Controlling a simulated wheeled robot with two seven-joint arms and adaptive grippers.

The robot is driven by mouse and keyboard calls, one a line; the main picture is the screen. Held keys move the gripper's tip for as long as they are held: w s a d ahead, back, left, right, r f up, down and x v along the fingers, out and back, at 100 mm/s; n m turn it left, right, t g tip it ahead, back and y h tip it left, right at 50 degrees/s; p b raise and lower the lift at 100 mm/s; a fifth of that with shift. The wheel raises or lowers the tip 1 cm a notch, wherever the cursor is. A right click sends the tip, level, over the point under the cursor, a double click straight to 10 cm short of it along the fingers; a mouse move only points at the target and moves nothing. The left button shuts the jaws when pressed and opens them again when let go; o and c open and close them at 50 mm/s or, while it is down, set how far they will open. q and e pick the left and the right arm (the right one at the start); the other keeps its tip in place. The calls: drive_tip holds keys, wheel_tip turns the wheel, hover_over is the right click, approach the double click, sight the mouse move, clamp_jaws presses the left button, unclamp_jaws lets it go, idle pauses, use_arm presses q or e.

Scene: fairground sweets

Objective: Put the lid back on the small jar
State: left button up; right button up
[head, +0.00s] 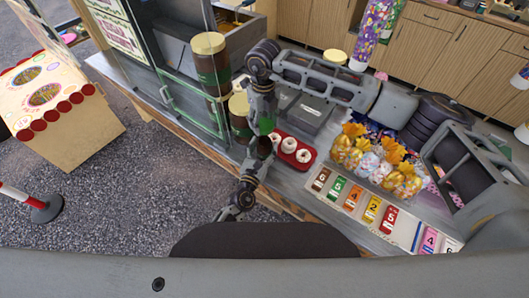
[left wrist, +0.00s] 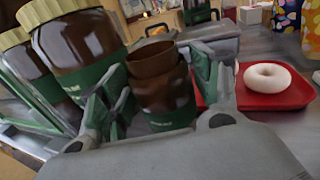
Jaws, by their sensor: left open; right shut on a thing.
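The small jar (left wrist: 162,92) is brown with a green label and stands upright, its open brown rim bare, in the left wrist view. My left gripper (head: 262,148) is open, its fingers on either side of the jar; whether they touch it I cannot tell. In the head view the arms mostly hide the jar. My right gripper (head: 262,98) is above the left one, pointing down near the jar. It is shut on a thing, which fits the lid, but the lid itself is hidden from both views.
Tall brown jars with gold lids (head: 210,60) stand just left of the small jar. A red tray (head: 306,165) with white doughnuts lies to its right. Bagged sweets (head: 372,165) and number cards (head: 352,200) fill the counter further right. A gold-topped item (head: 335,57) shows behind my right arm.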

sight(264, 140)
use_arm(q)
drive_tip(key=shift+w, duration=0.1)
drive_tip(key=c, duration=1.2)
use_arm(e)
drive_tip(key=shift+f, duration=2.45)
drive_tip(key=shift+f, duration=0.1)
drive_tip(key=shift+s+f, duration=0.1)
drive_tip(key=shift+f, duration=0.75)
use_arm(q)
drive_tip(key=shift+d, duration=0.1)
use_arm(e)
drive_tip(key=shift+f, duration=0.55)
drive_tip(key=shift+f, duration=0.2)
drive_tip(key=shift+c, duration=1.1)
use_arm(q)
drive_tip(key=shift+r, duration=0.1)
use_arm(e)
drive_tip(key=shift+d+f, duration=0.1)
drive_tip(key=shift+f, duration=0.1)
drive_tip(key=shift+r, duration=0.6)
